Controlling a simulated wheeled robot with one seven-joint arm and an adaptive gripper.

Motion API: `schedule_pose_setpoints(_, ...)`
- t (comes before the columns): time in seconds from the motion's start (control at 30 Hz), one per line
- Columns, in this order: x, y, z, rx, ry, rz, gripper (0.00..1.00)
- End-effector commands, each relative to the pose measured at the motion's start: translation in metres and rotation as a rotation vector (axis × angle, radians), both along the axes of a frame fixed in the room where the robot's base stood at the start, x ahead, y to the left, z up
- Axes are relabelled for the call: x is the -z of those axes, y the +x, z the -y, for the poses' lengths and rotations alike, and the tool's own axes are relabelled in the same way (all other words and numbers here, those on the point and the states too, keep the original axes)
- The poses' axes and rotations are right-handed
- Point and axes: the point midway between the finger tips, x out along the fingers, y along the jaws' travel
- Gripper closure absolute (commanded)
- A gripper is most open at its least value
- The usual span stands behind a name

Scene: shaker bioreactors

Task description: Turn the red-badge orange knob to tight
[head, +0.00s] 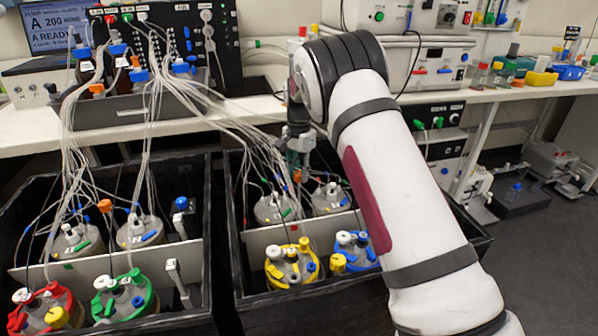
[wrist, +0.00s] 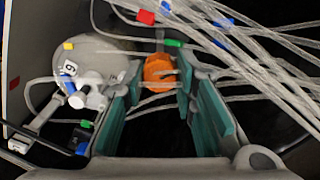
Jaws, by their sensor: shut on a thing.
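The orange knob (wrist: 160,72) sits between my fingertips at the top centre of the wrist view. My gripper (wrist: 160,85) has teal-padded fingers on either side and is shut on it. In the head view a small part of an orange knob (head: 297,176) shows below my gripper (head: 299,160), above the right black crate. A red tag (wrist: 145,17) is above and left of the knob in the wrist view, and a green tag (wrist: 173,43) is close beside it. I cannot tell which marker is the knob's badge, nor how far the knob is turned.
A vessel labelled 6 or 9 (wrist: 100,65) stands left of the knob. Many clear tubes (wrist: 250,75) run close to my right finger. Lidded vessels with yellow (head: 292,265) and blue (head: 352,250) collars stand in the right crate. Another orange knob (head: 105,205) is in the left crate.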

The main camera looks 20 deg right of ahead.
Motion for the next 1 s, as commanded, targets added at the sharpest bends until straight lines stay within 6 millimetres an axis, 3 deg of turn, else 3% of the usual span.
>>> schedule_pose_setpoints(0.33,0.000,0.000,0.000,0.003,0.001,-0.001,1.00)
schedule_pose_setpoints(0.37,0.000,0.000,0.000,0.003,0.001,-0.001,0.72)
schedule_pose_setpoints(0.43,0.000,0.000,0.000,0.003,0.001,-0.001,0.56)
schedule_pose_setpoints(0.47,0.000,0.000,0.000,0.003,0.001,-0.001,0.54)
schedule_pose_setpoints(0.8,-0.003,0.000,0.000,0.002,0.001,0.001,0.54)
schedule_pose_setpoints(1.0,-0.028,0.001,0.000,0.002,0.001,0.003,0.54)
